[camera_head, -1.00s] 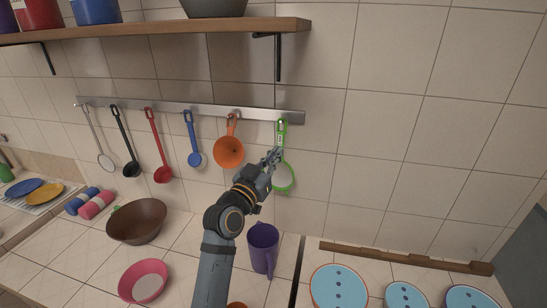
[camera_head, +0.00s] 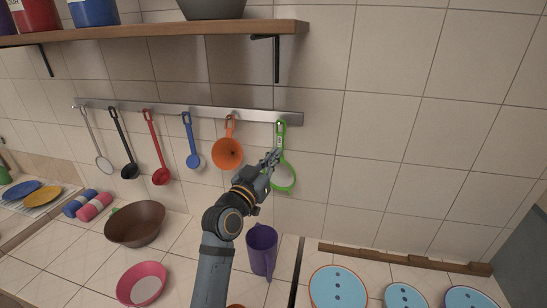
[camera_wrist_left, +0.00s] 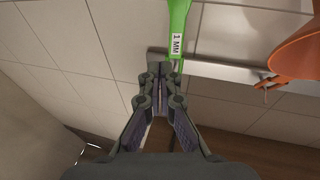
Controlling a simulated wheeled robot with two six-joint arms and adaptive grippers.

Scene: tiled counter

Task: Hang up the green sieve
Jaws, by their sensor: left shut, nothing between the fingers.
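The green sieve (camera_head: 283,176) is upright against the wall at the right end of the metal rail (camera_head: 200,111), handle up and round mesh down. Its handle top overlaps the rail and it appears to hang there; the hook itself does not show. In the left wrist view the green handle (camera_wrist_left: 178,22) with its "1 MM" label reaches the rail. My left gripper (camera_head: 275,156) is shut and empty, in front of the lower handle; the fingertips (camera_wrist_left: 160,72) show close to the handle end in the wrist view. I cannot tell whether they touch it. My right gripper is not in view.
An orange funnel (camera_head: 227,153) hangs just left of the sieve, with a blue ladle (camera_head: 192,150) and other utensils further left. A wooden shelf (camera_head: 160,31) runs above. A purple jug (camera_head: 262,250) stands below. The wall right of the sieve is bare.

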